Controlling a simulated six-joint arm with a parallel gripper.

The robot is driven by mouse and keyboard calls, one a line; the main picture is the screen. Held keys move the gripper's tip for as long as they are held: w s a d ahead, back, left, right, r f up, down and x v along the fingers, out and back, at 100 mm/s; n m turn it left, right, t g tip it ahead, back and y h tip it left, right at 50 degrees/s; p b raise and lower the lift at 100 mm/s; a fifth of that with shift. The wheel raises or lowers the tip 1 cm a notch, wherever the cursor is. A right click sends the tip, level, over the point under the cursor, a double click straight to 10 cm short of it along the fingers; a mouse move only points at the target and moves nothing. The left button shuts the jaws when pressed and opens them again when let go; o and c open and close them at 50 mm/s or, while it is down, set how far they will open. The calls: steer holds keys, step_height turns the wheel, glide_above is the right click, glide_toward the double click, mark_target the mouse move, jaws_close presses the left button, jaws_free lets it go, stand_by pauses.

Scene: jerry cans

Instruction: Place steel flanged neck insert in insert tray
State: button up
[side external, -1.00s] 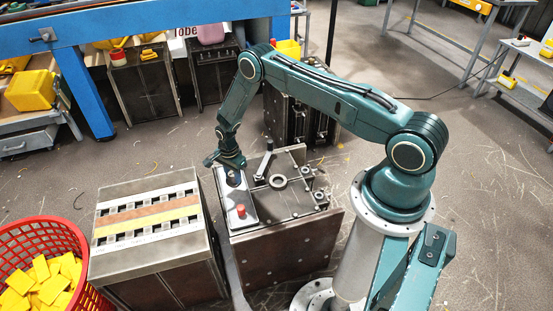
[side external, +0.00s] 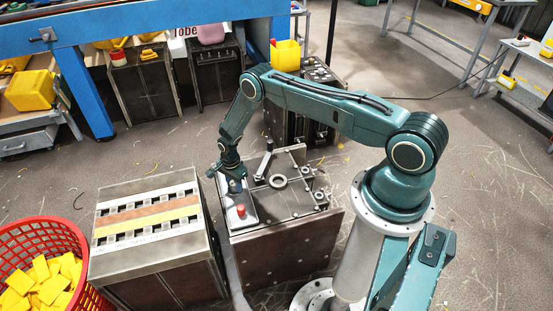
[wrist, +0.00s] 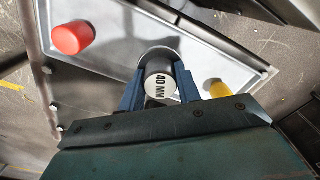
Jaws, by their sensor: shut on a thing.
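In the wrist view, the blue fingers of my gripper (wrist: 160,78) are shut on the steel neck insert (wrist: 159,92), a grey cylinder whose pale end face reads "40 MM". A dark round rim shows just beyond it, against the grey insert tray (wrist: 112,62). I cannot tell whether the insert is touching the tray. A red plug (wrist: 72,38) and a yellow plug (wrist: 217,89) stand on the tray on either side. In the side view, my gripper (side external: 235,184) is low over the far part of the tray (side external: 247,218); the insert is mostly hidden there.
A steel cabinet with striped top (side external: 151,222) stands left, beside a red basket (side external: 32,239) of yellow pieces.

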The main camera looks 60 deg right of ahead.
mark_target(234, 183)
steer(key=shift+f, duration=0.15)
steer(key=o, duration=1.1)
steer(key=shift+c, duration=0.2)
steer(key=shift+r, duration=0.2)
step_height(234, 183, up, 12)
stand_by(0.6)
